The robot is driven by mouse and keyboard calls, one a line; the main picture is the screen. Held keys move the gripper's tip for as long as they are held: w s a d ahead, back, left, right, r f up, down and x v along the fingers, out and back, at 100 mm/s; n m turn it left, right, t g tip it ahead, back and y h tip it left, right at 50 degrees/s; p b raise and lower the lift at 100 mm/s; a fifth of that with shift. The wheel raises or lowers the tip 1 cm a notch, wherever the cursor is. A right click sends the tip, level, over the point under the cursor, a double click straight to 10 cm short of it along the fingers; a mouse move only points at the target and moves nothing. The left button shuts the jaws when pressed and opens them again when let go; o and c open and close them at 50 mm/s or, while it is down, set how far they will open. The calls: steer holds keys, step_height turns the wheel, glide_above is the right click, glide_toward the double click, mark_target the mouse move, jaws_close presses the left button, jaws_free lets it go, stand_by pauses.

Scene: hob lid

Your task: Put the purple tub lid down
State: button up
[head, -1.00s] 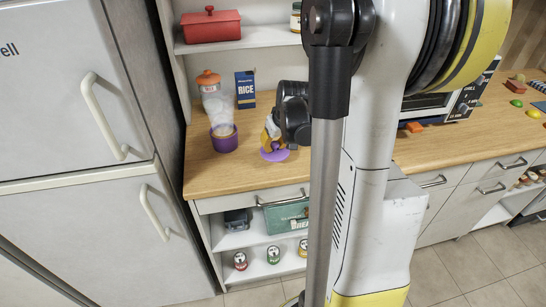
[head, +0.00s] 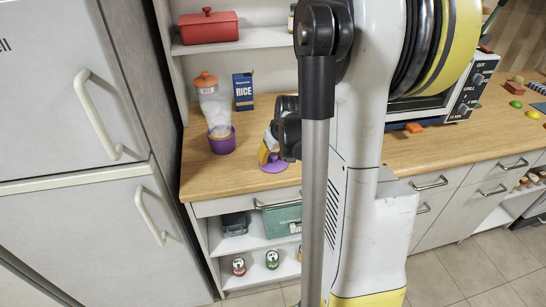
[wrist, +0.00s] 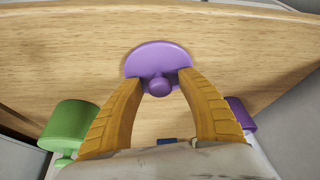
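The purple tub lid (head: 273,163) is a round disc with a knob, low over the front part of the wooden counter; I cannot tell whether it touches the wood. In the wrist view the lid (wrist: 172,52) lies between my yellow fingertips, knob towards me. My gripper (wrist: 162,80) is shut around the knob; it also shows in the head view (head: 270,152), partly hidden by my arm.
A green object (wrist: 70,125) is left of my fingers in the wrist view. A microwave (head: 470,90) stands to the right.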

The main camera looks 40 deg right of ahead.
steer(key=shift+r+p, duration=0.35)
steer(key=shift+r, duration=0.05)
steer(key=p+v, duration=0.5)
steer(key=v, duration=0.7)
steer(key=s+a+r+n+t, duration=0.1)
steer(key=s+a+r, duration=0.1)
steer(key=a, duration=0.7)
steer(key=s+a+r+n+y, duration=0.1)
steer(key=s+a+r, duration=0.1)
steer(key=a, duration=0.7)
steer(key=s+a+r+n+t, duration=0.1)
steer(key=s+a+r, duration=0.1)
steer(key=a, duration=0.7)
steer(key=shift+s+a+n+t+y+b, duration=0.3)
steer(key=shift+s+a+n, duration=0.1)
steer(key=shift+s, duration=0.3)
steer(key=shift+f, duration=0.3)
